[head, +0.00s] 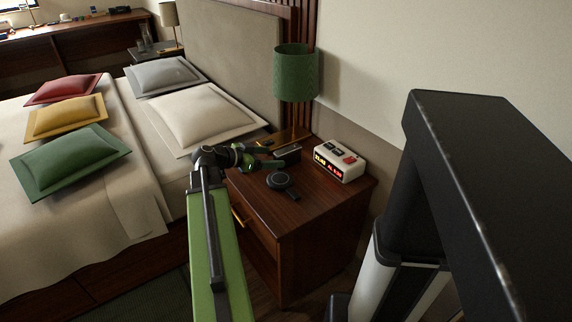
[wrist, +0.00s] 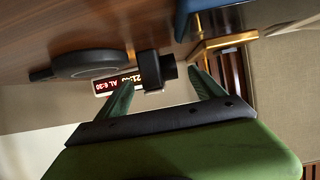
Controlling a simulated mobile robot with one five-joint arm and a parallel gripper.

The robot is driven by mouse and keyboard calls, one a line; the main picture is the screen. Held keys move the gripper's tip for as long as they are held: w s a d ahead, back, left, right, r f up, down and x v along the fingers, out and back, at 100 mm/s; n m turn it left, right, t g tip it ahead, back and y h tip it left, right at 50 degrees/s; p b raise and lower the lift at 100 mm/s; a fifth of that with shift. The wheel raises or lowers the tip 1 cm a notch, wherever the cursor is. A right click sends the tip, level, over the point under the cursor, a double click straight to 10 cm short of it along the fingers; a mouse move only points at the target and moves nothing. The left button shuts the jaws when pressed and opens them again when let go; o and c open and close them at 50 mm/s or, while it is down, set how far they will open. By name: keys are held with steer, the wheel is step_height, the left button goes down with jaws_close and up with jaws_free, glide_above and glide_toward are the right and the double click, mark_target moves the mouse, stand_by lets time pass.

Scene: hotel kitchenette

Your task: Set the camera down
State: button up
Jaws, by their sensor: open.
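The camera (head: 289,155) is a small black block on the wooden nightstand (head: 305,204), just beyond my fingertips in the head view. In the wrist view the black camera (wrist: 152,67), with a stubby round part on one side, lies between and slightly beyond the two green fingers. It appears to rest on the nightstand top. My gripper (head: 272,155) is open and reaches low over the nightstand from the left. In the wrist view my gripper (wrist: 163,88) has its fingers spread, with no clear contact on the camera.
A round black object with a handle (head: 281,181) lies near the camera. A white clock (head: 340,159) with red digits stands to the right. A green lamp (head: 296,75) stands behind. The bed (head: 150,195) is at left. The nightstand's front is clear.

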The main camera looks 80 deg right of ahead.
mark_target(284, 155)
steer(key=x, duration=0.2)
steer(key=b+x, duration=0.1)
steer(key=x, duration=0.3)
steer(key=shift+s+d+r+b, duration=0.15)
steer(key=shift+s+d+b, duration=0.1)
steer(key=shift+b, duration=0.1)
steer(key=shift+r, duration=0.1)
jaws_close()
